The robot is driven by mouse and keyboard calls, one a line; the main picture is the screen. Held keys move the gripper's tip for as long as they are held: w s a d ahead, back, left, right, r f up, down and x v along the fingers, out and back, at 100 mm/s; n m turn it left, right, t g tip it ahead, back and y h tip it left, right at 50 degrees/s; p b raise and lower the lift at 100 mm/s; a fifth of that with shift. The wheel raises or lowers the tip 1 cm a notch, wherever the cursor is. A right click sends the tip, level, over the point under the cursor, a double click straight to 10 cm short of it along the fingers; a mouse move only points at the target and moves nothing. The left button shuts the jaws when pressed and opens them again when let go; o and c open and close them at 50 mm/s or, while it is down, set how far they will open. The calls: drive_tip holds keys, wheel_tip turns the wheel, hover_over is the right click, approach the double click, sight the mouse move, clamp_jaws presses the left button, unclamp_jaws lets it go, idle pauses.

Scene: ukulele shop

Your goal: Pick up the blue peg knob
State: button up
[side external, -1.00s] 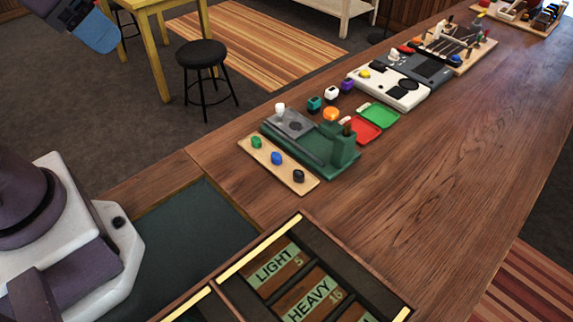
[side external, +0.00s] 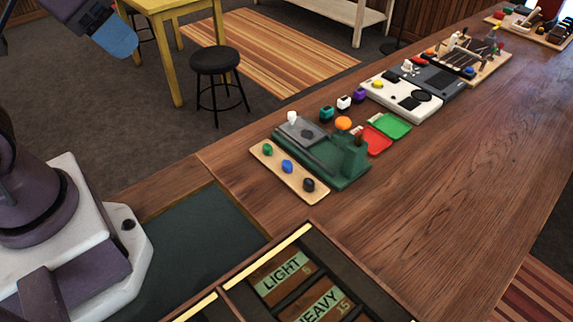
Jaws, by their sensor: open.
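The blue peg knob (side external: 287,166) sits in the middle of a pale wooden strip (side external: 299,185) on the wooden counter. A green knob (side external: 267,149) is on its upper left and a black knob (side external: 309,185) on its lower right, each apart from it. Nothing covers the blue knob. My gripper's fingers are not visible.
A green fixture (side external: 335,180) with a grey plate stands just behind the strip. Red (side external: 376,140) and green (side external: 391,125) trays and small coloured blocks lie beyond. A box with LIGHT and HEAVY labels (side external: 282,278) is in front. The counter's right side is clear.

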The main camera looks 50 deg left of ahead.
drive_tip(key=shift+c, duration=0.2)
drive_tip(key=shift+c, duration=1.1)
